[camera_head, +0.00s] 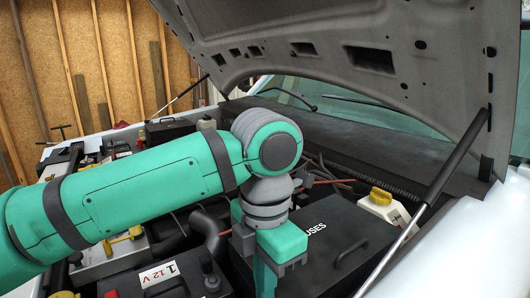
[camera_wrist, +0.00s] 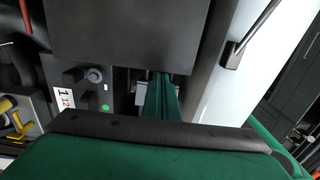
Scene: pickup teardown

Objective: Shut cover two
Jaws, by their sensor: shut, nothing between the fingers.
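A large black box with a flat lid marked FUSES (camera_head: 340,235) and a small handle stands at the right of the engine bay. No cover shows a readable "two", so I cannot tell whether this lid is cover two. My gripper (camera_head: 265,278) points down at the lid's left side, its tips hidden low in the head view. In the wrist view a broad dark panel (camera_wrist: 125,35), probably this lid, fills the top. My gripper (camera_wrist: 161,98) is shut and empty at the panel's lower edge. I cannot tell whether they touch, or whether the lid is fully down.
A black battery (camera_head: 185,284) labelled 1 12V stands left of my gripper. The raised hood (camera_head: 330,40) hangs overhead, with a strut (camera_head: 435,195) along the right. A white reservoir with a yellow cap (camera_head: 381,196) stands behind the box. Hoses and another black box (camera_head: 170,129) lie behind my arm.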

